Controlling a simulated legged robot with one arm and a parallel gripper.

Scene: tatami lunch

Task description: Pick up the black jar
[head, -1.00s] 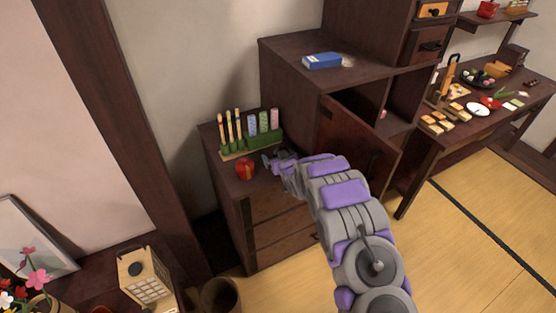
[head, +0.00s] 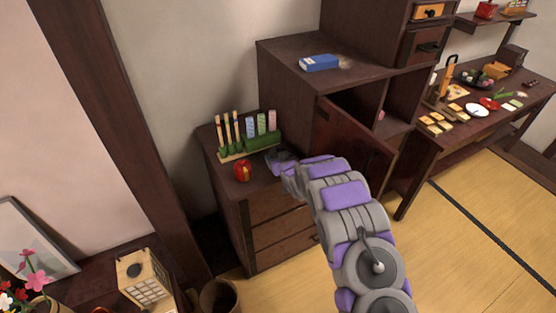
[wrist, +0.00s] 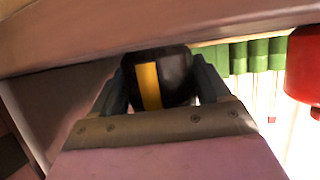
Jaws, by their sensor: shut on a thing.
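The black jar (wrist: 175,76), dark with a yellow stripe down it, shows in the wrist view between the two fingers of my gripper (wrist: 160,82). The gripper is shut on it, one finger along each side. In the head view my gripper (head: 274,157) is over the top of the low dark cabinet (head: 211,147), just right of the red apple-like thing (head: 242,171). The jar cannot be made out there. I cannot tell whether the jar touches the cabinet top.
A green rack (head: 262,142) with several upright sticks and patterned rolls stands behind my gripper. An open cabinet door (head: 350,137) is close on the right. A blue box (head: 319,63) lies on the higher cabinet. The tatami floor (head: 470,245) at right is clear.

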